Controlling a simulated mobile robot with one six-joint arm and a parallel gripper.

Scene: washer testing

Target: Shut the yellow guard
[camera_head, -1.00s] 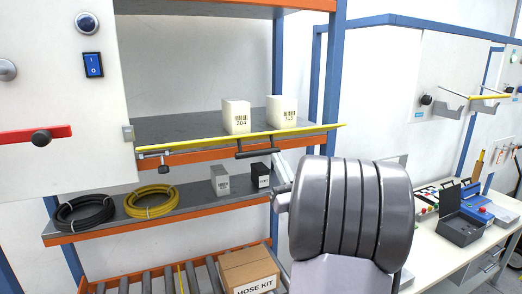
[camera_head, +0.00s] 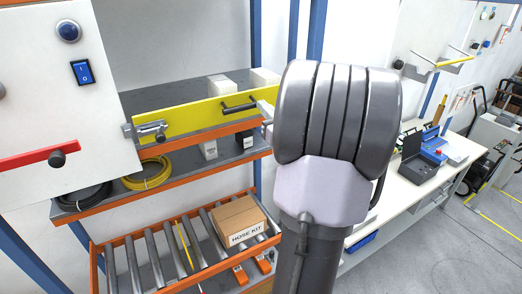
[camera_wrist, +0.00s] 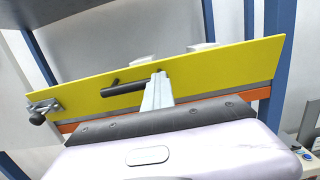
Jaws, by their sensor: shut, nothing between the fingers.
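The yellow guard (camera_head: 190,118) is a long flat panel extending right from the white cabinet, in front of the upper shelf. Its broad face shows, with a black bar handle (camera_head: 238,104) towards the right and a metal latch with a dark knob (camera_head: 150,132) at the left end. The arm hides its right end in the head view. In the wrist view the guard (camera_wrist: 220,72) spans the picture, tilted up to the right. My gripper (camera_wrist: 158,78) is shut and empty, its tips at the handle's (camera_wrist: 125,86) right end. I cannot tell whether they touch.
The white cabinet (camera_head: 60,110) with a blue switch and red bar stands at left. Pale boxes (camera_head: 221,85) sit behind the guard. Below are hose coils (camera_head: 150,174) and a roller rack with a carton (camera_head: 238,220). A workbench (camera_head: 400,190) stands at right.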

